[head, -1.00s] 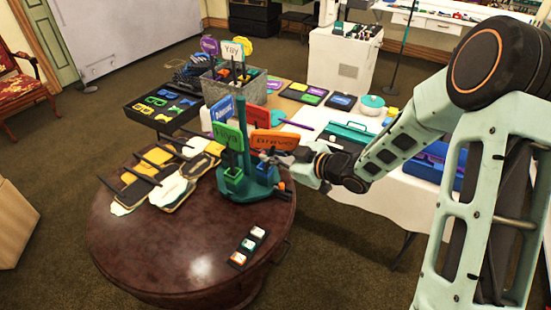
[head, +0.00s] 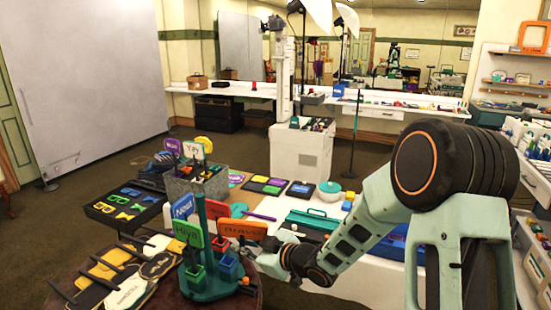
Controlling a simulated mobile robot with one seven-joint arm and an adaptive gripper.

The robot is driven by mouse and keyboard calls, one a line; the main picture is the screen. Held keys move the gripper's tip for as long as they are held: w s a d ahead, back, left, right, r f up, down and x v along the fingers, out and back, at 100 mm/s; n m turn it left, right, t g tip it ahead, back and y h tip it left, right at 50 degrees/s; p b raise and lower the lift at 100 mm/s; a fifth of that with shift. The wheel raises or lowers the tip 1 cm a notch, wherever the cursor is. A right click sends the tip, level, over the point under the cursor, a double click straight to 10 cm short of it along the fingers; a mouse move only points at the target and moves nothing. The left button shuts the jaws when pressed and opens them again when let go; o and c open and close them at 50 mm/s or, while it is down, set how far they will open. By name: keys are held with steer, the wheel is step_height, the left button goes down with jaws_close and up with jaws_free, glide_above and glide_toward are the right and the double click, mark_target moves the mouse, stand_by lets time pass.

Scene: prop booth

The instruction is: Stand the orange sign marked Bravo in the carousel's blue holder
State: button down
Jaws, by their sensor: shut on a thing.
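The orange sign marked Bravo (head: 243,229) is upright beside the post of the teal carousel (head: 207,290), on its right. My gripper (head: 264,246) is shut on the sign at its lower right. The carousel's blue holder (head: 228,269) is below the sign, a little to its left. I cannot tell whether the sign's lower end is inside the holder. A green sign marked Hiya (head: 188,233) stands in the carousel's green holder (head: 195,276). A blue sign (head: 183,207) and a red-orange sign (head: 214,209) show behind them.
The carousel stands on a round dark table with several props on black sticks (head: 105,270) at left. Behind are a grey bin (head: 198,182) of signs, a black tray (head: 125,203), and a white table with a teal toolbox (head: 312,221).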

steer(key=w+d+r+m+t+h, duration=0.1)
steer(key=d+r+m+h, duration=0.3)
steer(key=d, duration=0.8)
steer(key=w+d+r+m+t+h, duration=0.1)
steer(key=d+r+m+t+h, duration=0.3)
steer(key=d, duration=0.8)
steer(key=r+m+h, duration=0.1)
steer(key=m+h, duration=0.1)
steer(key=shift+d+h, duration=0.15)
steer(key=shift+h, duration=0.15)
steer(key=shift+w+r, duration=0.1)
steer(key=shift+w+d, duration=0.1)
